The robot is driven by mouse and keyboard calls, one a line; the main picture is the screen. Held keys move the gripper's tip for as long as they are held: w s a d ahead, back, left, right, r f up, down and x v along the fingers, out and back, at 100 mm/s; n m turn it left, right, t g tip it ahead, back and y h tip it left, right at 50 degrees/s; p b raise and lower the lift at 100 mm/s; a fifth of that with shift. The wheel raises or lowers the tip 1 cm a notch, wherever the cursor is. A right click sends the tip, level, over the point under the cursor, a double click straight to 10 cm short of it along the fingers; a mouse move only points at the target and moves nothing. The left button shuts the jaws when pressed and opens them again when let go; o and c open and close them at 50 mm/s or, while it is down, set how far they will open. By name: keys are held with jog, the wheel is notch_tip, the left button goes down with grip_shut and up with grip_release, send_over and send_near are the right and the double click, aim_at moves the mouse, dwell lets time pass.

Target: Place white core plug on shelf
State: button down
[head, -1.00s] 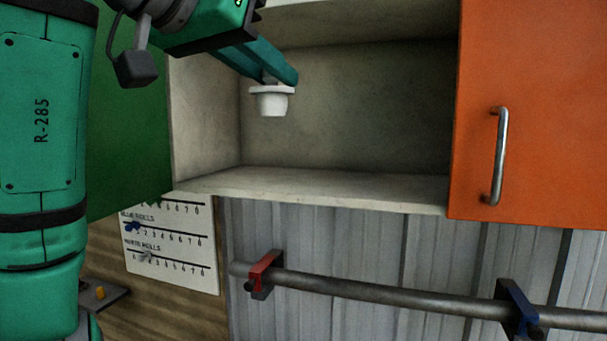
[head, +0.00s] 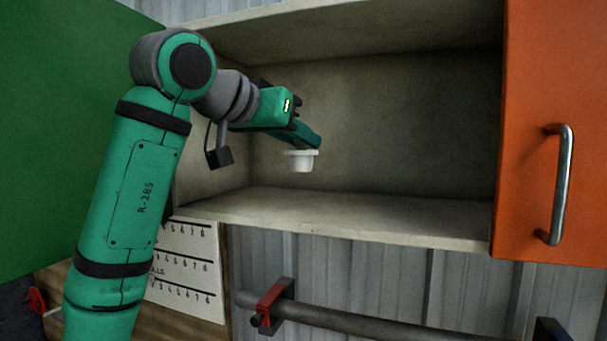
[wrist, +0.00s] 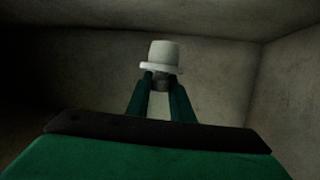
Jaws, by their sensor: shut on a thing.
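The white core plug (head: 301,162) is a small flanged cup. It hangs below the fingertips of my gripper (head: 312,143), inside the open cabinet. The wrist view also shows the plug (wrist: 164,55) between the two green fingers of my gripper (wrist: 162,82), which are shut on it. The shelf (head: 350,213) is the pale cabinet floor, and its visible part is bare. The plug is above the shelf with a gap between them.
An orange door (head: 545,130) with a metal handle (head: 558,185) bounds the opening on the right. A green panel (head: 60,120) stands at the left. Below are a metal bar (head: 380,325), a red clamp (head: 272,305) and a white chart (head: 190,270).

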aim_at(304, 155)
jog(key=w+f, duration=0.1)
jog(key=f, duration=0.1)
jog(key=w+f, duration=0.1)
jog(key=shift+w+d+f, duration=0.15)
jog(key=shift+w+d, duration=0.1)
jog(key=shift+w, duration=0.1)
notch_tip(304, 155, down, 3)
jog(key=shift+w+a+f, duration=0.1)
jog(key=shift+w, duration=0.05)
jog(key=shift+f, duration=0.1)
jog(key=c, duration=1.6)
grip_release()
jog(key=shift+f, duration=0.1)
jog(key=shift+o, duration=0.2)
jog(key=shift+w, duration=0.1)
